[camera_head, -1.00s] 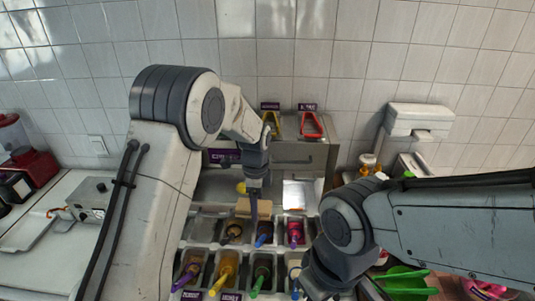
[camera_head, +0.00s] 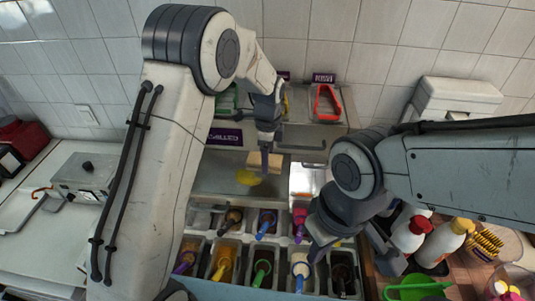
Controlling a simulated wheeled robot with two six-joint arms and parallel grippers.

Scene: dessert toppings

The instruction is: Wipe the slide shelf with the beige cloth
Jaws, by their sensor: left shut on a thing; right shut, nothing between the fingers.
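The beige cloth (camera_head: 270,157) is a small block-like piece over the back part of the metal slide shelf (camera_head: 217,172). My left gripper (camera_head: 265,165) is shut on it, with a finger in front of the cloth. I cannot tell whether the cloth touches the shelf. A yellow patch (camera_head: 248,177) lies on the shelf just in front of the cloth, to its left. My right gripper (camera_head: 316,250) is shut and empty, above the right side of the topping bins, partly hidden by its own wrist.
Topping bins (camera_head: 225,259) with coloured-handled utensils fill the space in front of the shelf. A red-framed holder (camera_head: 327,102) stands behind it. Bottles (camera_head: 447,240) and a green scoop (camera_head: 415,287) are at the right. A grey box (camera_head: 85,177) stands on the left counter.

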